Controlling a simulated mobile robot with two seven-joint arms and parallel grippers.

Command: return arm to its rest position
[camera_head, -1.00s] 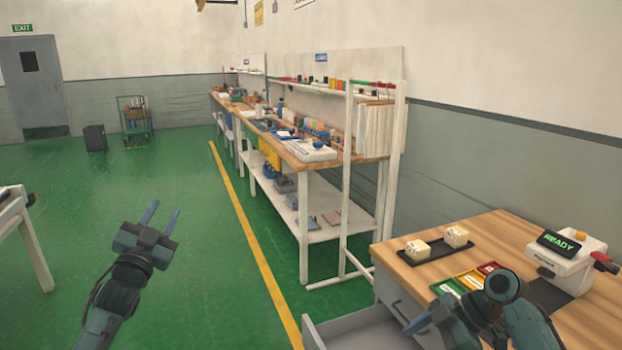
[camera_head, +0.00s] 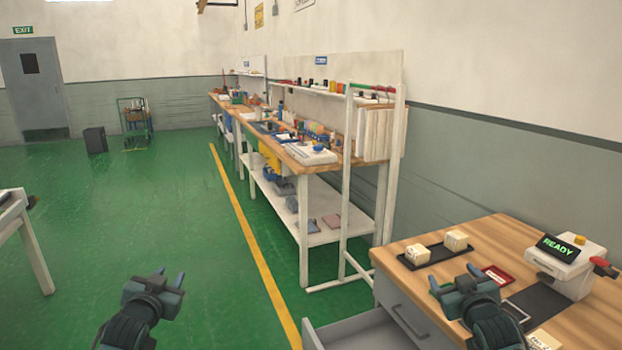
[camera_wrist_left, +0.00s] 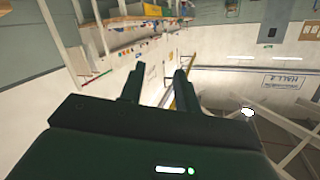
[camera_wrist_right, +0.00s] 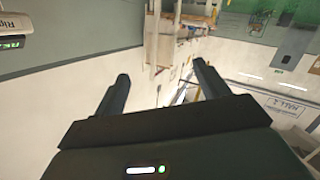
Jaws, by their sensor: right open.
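My left gripper (camera_head: 170,274) is over the green floor at the lower left of the head view, away from any furniture. Its two fingers stand apart with nothing between them, which also shows in the left wrist view (camera_wrist_left: 157,85). My right gripper (camera_head: 455,280) is in front of the wooden table (camera_head: 500,241) at the lower right and hides part of its top. Its fingers are wide apart and empty in the right wrist view (camera_wrist_right: 160,82).
On the table are a black tray (camera_head: 436,256) with two pale blocks, a device reading READY (camera_head: 565,262), a red card (camera_head: 497,274) and a dark mat (camera_head: 540,297). An open drawer (camera_head: 355,333) juts out below. A long workbench (camera_head: 325,168) stands behind.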

